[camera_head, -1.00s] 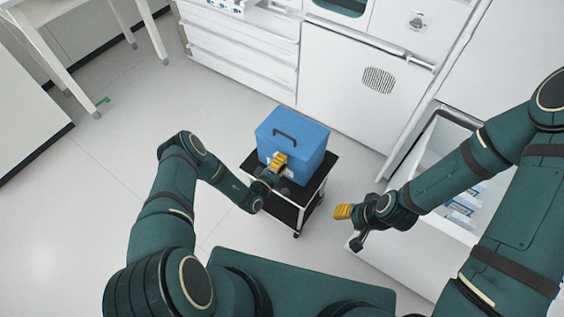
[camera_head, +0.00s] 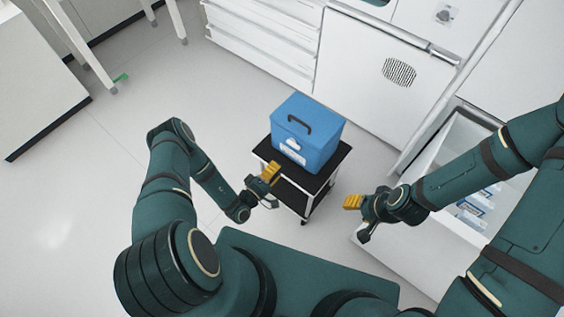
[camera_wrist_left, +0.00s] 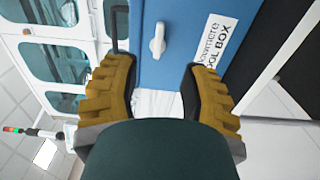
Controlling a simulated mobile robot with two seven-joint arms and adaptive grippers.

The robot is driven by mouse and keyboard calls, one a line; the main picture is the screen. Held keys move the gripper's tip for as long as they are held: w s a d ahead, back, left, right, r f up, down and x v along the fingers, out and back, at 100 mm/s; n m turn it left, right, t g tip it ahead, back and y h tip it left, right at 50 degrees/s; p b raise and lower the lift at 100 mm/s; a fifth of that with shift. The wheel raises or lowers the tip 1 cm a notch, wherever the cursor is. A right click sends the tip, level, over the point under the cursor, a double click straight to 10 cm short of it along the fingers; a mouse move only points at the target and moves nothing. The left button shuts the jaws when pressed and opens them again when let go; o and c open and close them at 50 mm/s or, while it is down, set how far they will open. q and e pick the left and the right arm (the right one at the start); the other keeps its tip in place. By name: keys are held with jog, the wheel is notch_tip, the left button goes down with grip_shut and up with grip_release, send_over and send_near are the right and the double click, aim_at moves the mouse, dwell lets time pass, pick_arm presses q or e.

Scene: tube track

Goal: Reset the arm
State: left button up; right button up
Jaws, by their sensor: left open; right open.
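My left gripper (camera_head: 272,186) is in the middle of the head view, just in front of a small black cart. It is open and empty. In the left wrist view its two yellow fingers (camera_wrist_left: 158,95) stand apart, with the blue box (camera_wrist_left: 165,42) beyond them, showing a latch and a white label. My right gripper (camera_head: 358,209) is to the right of the cart, above the floor, open with nothing visible in it. Both arms are bent in front of my body.
The blue box (camera_head: 310,135) with a dark handle sits upright on the black-topped cart (camera_head: 289,186). An open white drawer (camera_head: 433,256) holding packages is at the right under my right arm. White cabinets (camera_head: 385,70) line the back. The floor at the left is clear.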

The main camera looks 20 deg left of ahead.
pick_arm(q)
jog(key=shift+s, duration=0.25)
dwell(0.4)
jog(key=s+d+r+m+g+h, duration=0.3)
jog(key=s+d+g+h, duration=0.1)
jog(key=d+g+h, duration=0.15)
jog(key=s+d+r+m+g+h, duration=0.3)
jog(key=s+d+g+h, duration=0.1)
jog(key=d+g, duration=0.3)
jog(key=s+r+m+g+y, duration=0.2)
jog(key=s+m+g+y, duration=0.1)
jog(key=s+g, duration=0.4)
jog(key=s+a+r+m+g+y, duration=0.1)
jog(key=s+a+m+y, duration=0.1)
jog(key=a+y, duration=0.35)
jog(key=w+d+r+m+t+y, duration=0.1)
jog(key=w+r+t+y, duration=0.2)
jog(key=w+r+t, duration=0.2)
jog(key=shift+w+r, duration=0.65)
